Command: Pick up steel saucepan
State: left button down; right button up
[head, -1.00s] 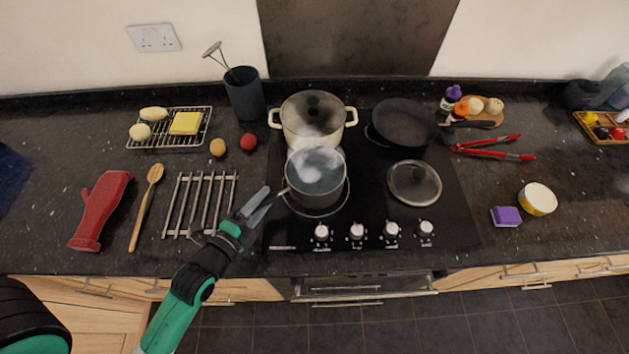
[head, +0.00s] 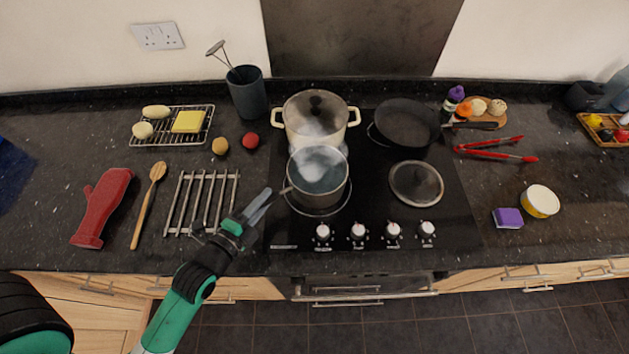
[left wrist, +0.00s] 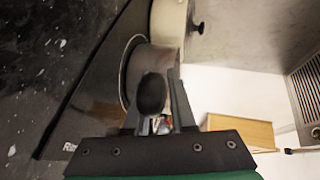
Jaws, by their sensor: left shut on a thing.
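The steel saucepan (head: 332,193) is on the front left part of the hob, with steam over it. It is upright and its handle points left. My left gripper (head: 262,203) is at the saucepan's left side, shut on its handle. In the left wrist view the dark handle end (left wrist: 152,95) sits between the fingers of the left gripper (left wrist: 156,100), with the saucepan's steel side (left wrist: 146,61) beyond. I cannot tell whether the saucepan's base touches the hob. My right gripper is not in view.
A lidded cream pot (head: 335,127) stands close behind the saucepan. A black frying pan (head: 405,125) is at the back right, and a glass lid (head: 416,182) lies to the right. A metal trivet (head: 200,203) lies left of the hob. Knobs (head: 358,232) line the hob's front.

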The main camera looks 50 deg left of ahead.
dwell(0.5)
pick_arm(q)
jog(key=shift+r, duration=0.25)
jog(key=shift+r, duration=0.1)
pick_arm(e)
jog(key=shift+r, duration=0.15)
